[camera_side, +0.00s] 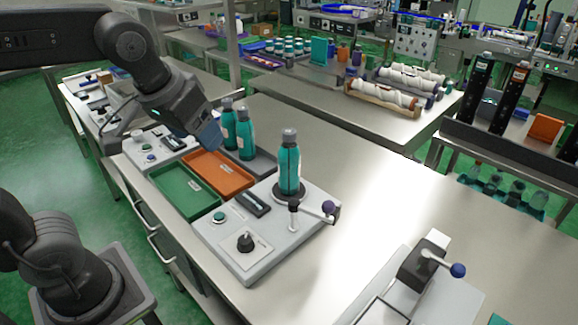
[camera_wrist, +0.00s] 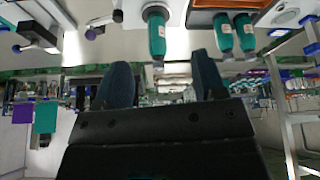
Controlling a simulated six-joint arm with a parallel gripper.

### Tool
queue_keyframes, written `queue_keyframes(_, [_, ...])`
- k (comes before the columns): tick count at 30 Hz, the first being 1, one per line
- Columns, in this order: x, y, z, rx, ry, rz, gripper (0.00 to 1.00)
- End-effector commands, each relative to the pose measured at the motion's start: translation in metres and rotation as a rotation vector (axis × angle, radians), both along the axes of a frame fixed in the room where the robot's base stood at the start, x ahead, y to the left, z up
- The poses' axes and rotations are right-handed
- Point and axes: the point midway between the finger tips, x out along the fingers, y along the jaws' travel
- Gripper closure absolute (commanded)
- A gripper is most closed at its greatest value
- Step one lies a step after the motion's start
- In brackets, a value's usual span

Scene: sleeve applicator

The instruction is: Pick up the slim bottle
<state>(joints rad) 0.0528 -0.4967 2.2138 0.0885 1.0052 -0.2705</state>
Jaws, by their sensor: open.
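Two teal bottles with grey caps, one nearer (camera_side: 245,139) and one farther (camera_side: 228,122), stand upright side by side on a grey tray; they hang upside down in the wrist view (camera_wrist: 223,34) (camera_wrist: 244,33). A third teal bottle (camera_side: 289,168) stands on the applicator's round seat and also shows in the wrist view (camera_wrist: 156,36). I cannot tell which one is the slim bottle. My gripper (camera_side: 208,135) is just left of the pair in the side view, above the trays. In the wrist view its fingers (camera_wrist: 163,76) are apart with no bottle between them.
The applicator base (camera_side: 240,268) has a black knob, a button and a purple-balled lever (camera_side: 328,208). A green tray (camera_side: 184,192) and an orange tray (camera_side: 220,174) lie behind it. Another fixture (camera_side: 425,262) stands at front right.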

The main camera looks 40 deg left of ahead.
Motion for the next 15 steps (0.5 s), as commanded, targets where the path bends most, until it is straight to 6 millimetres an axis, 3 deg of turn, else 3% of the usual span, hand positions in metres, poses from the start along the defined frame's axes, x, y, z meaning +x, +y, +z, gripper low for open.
queue_keyframes(3, [0.047,-0.005,0.018,-0.006,0.038,0.127,0.36])
queue_keyframes(9, [0.121,-0.017,0.031,-0.002,0.06,0.359,0.36])
queue_keyframes(15, [0.169,-0.029,0.029,0.006,0.052,0.531,0.36])
